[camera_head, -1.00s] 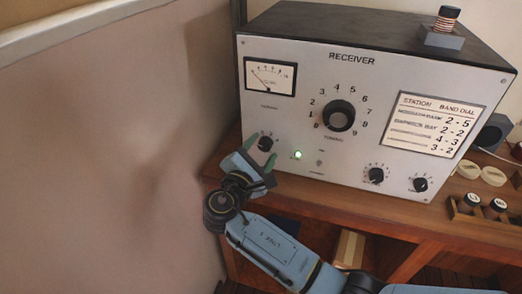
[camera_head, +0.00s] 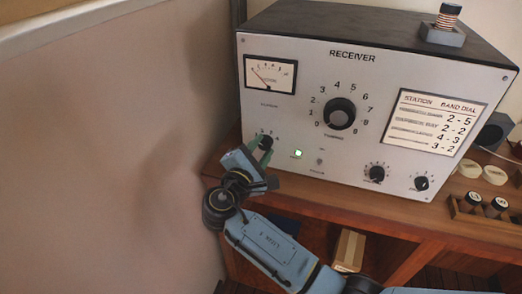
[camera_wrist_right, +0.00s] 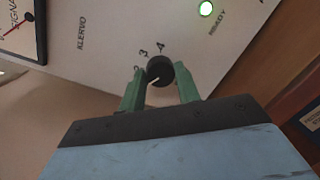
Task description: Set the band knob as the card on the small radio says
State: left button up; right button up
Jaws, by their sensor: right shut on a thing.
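The small black knob (camera_head: 266,143) sits at the lower left of the grey receiver's front (camera_head: 300,120). My right gripper (camera_head: 261,151) is shut on this knob, and its green fingers partly hide it. In the right wrist view the knob (camera_wrist_right: 160,71) sits between the two fingers (camera_wrist_right: 160,86). Its white pointer line points to the lower left there, and the numbers 3 and 4 show above it. A card (camera_head: 437,122) on the receiver lists stations with "BAND DIAL" pairs 2-5, 2-2, 4-3 and 3-2. I cannot make out a small radio. My left gripper is not in view.
The receiver has a large tuning knob (camera_head: 339,113), a meter (camera_head: 270,75), a lit green lamp (camera_head: 299,153) and two lower-right knobs. A wooden rack (camera_head: 480,208) with small cylinders stands at the right of the desk. A wall (camera_head: 110,150) is close on the left.

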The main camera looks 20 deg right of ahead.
jog(key=m+b, duration=0.1)
jog(key=m, duration=0.2)
jog(key=shift+f, duration=0.1)
jog(key=shift+d+m+y+b, duration=0.1)
jog(key=shift+m+y+b, duration=0.3)
jog(key=shift+m+b, duration=1.1)
jog(key=shift+m+p, duration=0.4)
jog(key=shift+m, duration=0.1)
jog(key=o, duration=1)
jog(key=shift+c, duration=0.2)
jog(key=v, duration=1.3)
jog(key=shift+s+a+r, duration=0.2)
jog(key=shift+f, duration=0.1)
